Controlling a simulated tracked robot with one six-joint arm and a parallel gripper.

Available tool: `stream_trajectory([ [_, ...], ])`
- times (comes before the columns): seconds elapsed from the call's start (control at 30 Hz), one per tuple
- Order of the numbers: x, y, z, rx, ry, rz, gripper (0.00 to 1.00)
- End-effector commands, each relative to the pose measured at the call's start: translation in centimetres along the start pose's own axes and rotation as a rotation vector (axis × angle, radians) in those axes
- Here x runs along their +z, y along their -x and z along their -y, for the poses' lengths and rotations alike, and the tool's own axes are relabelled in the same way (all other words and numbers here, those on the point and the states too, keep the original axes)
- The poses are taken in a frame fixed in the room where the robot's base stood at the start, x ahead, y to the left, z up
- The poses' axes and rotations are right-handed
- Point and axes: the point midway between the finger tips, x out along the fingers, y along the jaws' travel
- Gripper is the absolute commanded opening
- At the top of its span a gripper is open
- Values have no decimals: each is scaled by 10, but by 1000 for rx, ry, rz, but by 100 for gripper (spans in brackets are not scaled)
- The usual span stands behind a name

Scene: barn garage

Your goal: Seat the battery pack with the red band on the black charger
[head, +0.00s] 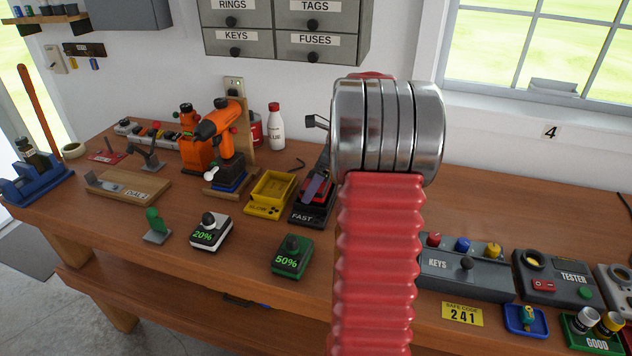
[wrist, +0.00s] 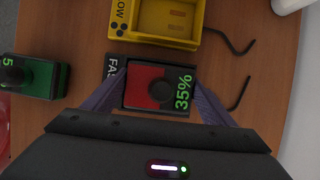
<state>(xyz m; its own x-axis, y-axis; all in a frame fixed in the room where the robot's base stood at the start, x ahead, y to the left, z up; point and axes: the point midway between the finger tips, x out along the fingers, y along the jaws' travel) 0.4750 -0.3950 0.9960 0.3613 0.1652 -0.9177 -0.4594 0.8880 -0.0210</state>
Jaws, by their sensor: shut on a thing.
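The battery pack with the red band (wrist: 143,88) shows in the wrist view, marked 35%, with a dark round knob on top. My gripper (wrist: 155,100) is shut on it, one purple finger on each side. The pack is over the black charger (wrist: 111,68), lined up with its bay. The charger is marked FAST and also shows in the head view (head: 301,215). There my arm hides its right part, and the pack (head: 326,184) is partly behind a finger. I cannot tell whether the pack rests fully on the charger.
A yellow charger (head: 268,196) marked SLOW stands left of the black one, empty. A green 50% pack (head: 292,256) and a white 20% pack (head: 211,231) stand nearer the front. An orange drill (head: 222,135) stands behind. A grey KEYS box (head: 465,265) is at right.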

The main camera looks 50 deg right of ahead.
Motion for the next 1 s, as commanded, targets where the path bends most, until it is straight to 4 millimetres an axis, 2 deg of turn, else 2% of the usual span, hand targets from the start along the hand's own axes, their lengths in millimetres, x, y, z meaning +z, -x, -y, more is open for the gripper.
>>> stream_trajectory([
  [0.03,-12,-20,-5,22,-3,-20,44],
  [0.07,-12,-20,-5,23,-3,-20,44],
  [0.1,-12,-20,-4,22,-3,-20,81],
  [0.37,-12,-20,-5,22,-2,-20,99],
  [0.53,-11,-20,-5,23,-2,-20,100],
  [0.57,-12,-21,-6,25,-2,-20,92],
  [0.67,-12,-21,-6,24,-2,-20,98],
  [1.0,-10,-18,-6,25,-2,-20,96],
])
